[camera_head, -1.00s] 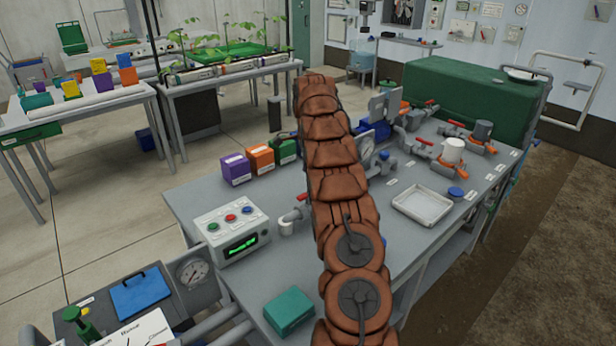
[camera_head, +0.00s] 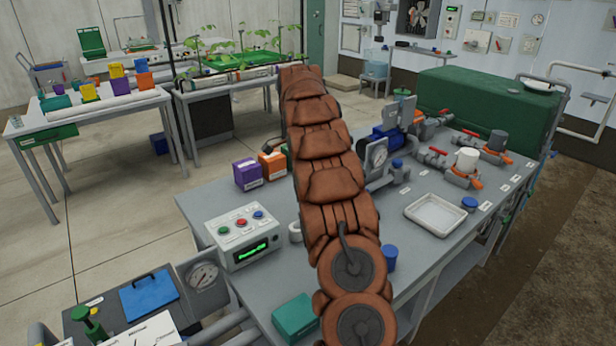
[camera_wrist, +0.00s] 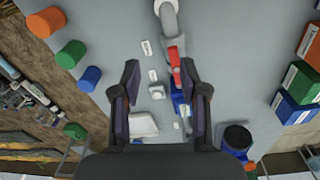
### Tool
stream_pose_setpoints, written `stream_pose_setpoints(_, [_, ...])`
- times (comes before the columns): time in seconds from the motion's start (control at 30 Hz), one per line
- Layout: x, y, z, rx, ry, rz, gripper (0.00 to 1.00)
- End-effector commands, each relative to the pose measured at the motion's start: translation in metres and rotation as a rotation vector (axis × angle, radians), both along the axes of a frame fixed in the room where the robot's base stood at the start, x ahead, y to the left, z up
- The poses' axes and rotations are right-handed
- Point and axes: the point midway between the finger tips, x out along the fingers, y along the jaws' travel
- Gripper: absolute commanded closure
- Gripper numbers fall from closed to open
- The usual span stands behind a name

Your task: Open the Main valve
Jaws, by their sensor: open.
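In the wrist view my gripper (camera_wrist: 160,74) is open, with its two dark fingers spread above the bench. A valve with a red lever handle (camera_wrist: 174,62) on a grey pipe (camera_wrist: 168,20) lies just left of the right fingertip. No contact is clear. Its label is too small to read, so I cannot tell whether it is the Main valve. In the head view my arm hides my gripper and most of this area. A pale pipe elbow (camera_head: 295,232) shows beside the arm. Other red-lever valves (camera_head: 437,151) stand farther back on the bench.
Coloured caps (camera_wrist: 71,54) line the left in the wrist view.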

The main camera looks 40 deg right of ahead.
Motion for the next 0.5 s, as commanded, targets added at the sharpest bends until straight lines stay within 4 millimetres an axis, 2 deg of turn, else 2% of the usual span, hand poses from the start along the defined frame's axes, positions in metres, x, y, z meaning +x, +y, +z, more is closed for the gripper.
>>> stream_pose_setpoints(0.5, [-0.014, 0.061, 0.019, 0.001, 0.026, 0.209, 0.56])
